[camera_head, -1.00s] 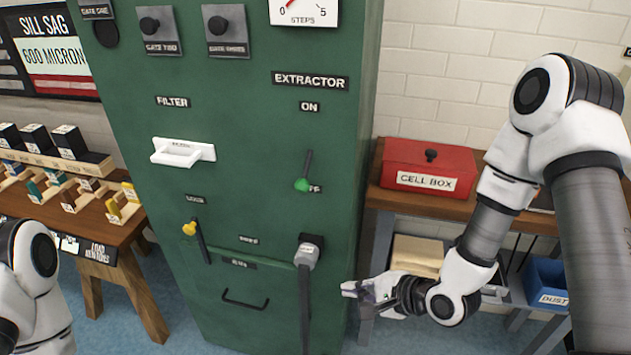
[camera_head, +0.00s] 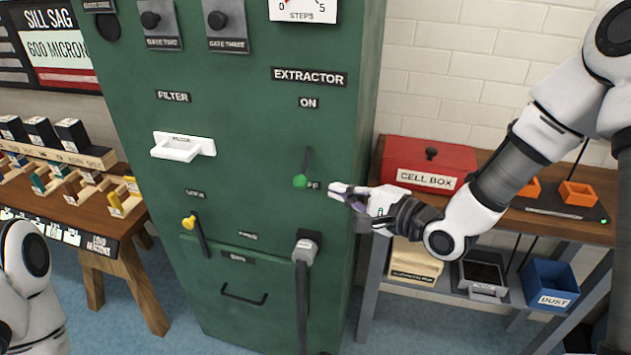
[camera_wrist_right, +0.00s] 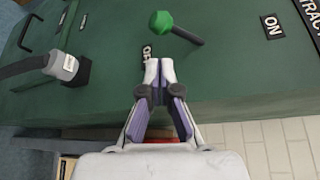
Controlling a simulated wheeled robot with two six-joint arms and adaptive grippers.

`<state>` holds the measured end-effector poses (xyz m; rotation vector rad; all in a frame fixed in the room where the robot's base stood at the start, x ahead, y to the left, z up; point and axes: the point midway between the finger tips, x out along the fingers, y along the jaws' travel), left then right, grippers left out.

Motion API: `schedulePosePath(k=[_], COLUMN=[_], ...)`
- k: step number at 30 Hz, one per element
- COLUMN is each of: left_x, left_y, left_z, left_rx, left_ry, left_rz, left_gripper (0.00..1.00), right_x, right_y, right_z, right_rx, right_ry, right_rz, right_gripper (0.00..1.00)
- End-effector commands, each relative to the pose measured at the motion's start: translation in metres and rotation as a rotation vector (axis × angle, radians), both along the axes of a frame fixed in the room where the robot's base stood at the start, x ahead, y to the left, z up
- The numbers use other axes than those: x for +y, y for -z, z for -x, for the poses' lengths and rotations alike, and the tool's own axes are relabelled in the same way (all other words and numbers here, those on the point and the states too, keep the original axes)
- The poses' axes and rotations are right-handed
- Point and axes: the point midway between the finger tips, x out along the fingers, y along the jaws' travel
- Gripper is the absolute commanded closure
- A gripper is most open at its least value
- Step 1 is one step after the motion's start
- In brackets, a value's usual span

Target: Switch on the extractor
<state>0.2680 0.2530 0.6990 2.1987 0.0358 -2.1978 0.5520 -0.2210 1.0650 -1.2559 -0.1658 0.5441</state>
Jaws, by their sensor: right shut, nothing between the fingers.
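The extractor lever has a dark stem and a green knob (camera_head: 300,181). It sits on the front of the green cabinet (camera_head: 240,130), with the knob at the low end beside the partly covered OFF label. The ON label (camera_head: 309,103) is above it. My right gripper (camera_head: 333,189) is shut and empty, just right of the knob and apart from it. In the right wrist view the shut fingertips (camera_wrist_right: 158,64) are near the OFF label, and the green knob (camera_wrist_right: 161,21) is beyond them. My left arm shows at the lower left edge; its gripper is out of view.
A grey-capped lever (camera_head: 305,252), a yellow-knobbed lever (camera_head: 189,222) and a white filter handle (camera_head: 183,146) are on the cabinet. A red cell box (camera_head: 429,164) stands on the shelf at right, behind my right arm. A wooden bench (camera_head: 75,200) is at left.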

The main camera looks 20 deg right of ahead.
Motion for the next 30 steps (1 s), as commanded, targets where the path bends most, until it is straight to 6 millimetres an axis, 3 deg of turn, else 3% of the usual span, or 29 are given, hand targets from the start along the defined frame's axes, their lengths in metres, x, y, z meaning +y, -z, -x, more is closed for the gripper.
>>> schedulePosePath(k=[6,11,23,30], left_x=[0.000,0.000,0.000,0.000], left_y=[-0.007,-0.010,-0.010,-0.021], left_z=[0.000,0.000,0.000,0.000], left_rx=[0.000,0.000,0.000,0.000], left_ry=[0.000,0.000,0.000,0.000], left_rz=[0.000,0.000,0.000,0.000], left_gripper=[0.57,0.57,0.57,0.57], right_x=[0.023,0.031,0.033,0.034], right_y=[0.007,0.011,0.012,0.007], right_z=[-0.038,-0.055,-0.059,-0.058], right_rx=[0.000,0.000,0.000,0.027], right_ry=[-0.004,-0.001,0.000,0.000], right_rz=[0.006,0.002,0.000,-0.018], right_gripper=[1.00,1.00,1.00,1.00])
